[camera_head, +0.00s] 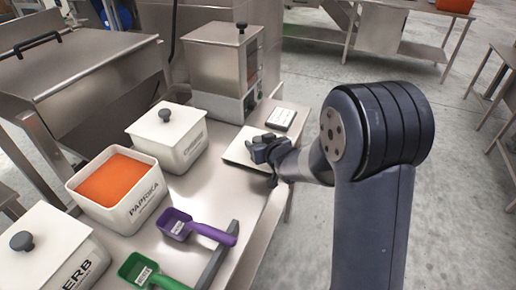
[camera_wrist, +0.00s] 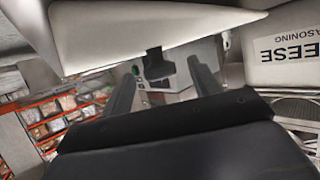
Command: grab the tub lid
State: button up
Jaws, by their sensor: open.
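A white lid (camera_wrist: 120,30) fills the top of the wrist view, which appears upside down. Its dark knob (camera_wrist: 158,64) shows between my two fingers, with a gap on each side. In the head view a flat white slab (camera_head: 238,154), which seems to be this lid, lies on the steel bench beside the small keypad. My gripper (camera_head: 259,147) is over its right part and hides the knob there. My gripper (camera_wrist: 164,70) is open around the knob, apparently not touching it. The paprika tub (camera_head: 146,211) stands open, full of orange powder.
A closed white tub (camera_head: 190,154) and the herb tub (camera_head: 85,268) have lids with dark knobs. A purple scoop (camera_head: 175,224) and a green scoop (camera_head: 135,268) lie in front. A steel machine (camera_head: 215,65) stands behind. A cheese seasoning tub (camera_wrist: 285,70) is close in the wrist view.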

jog(key=c, duration=1.1)
jog(key=shift+r, duration=0.1)
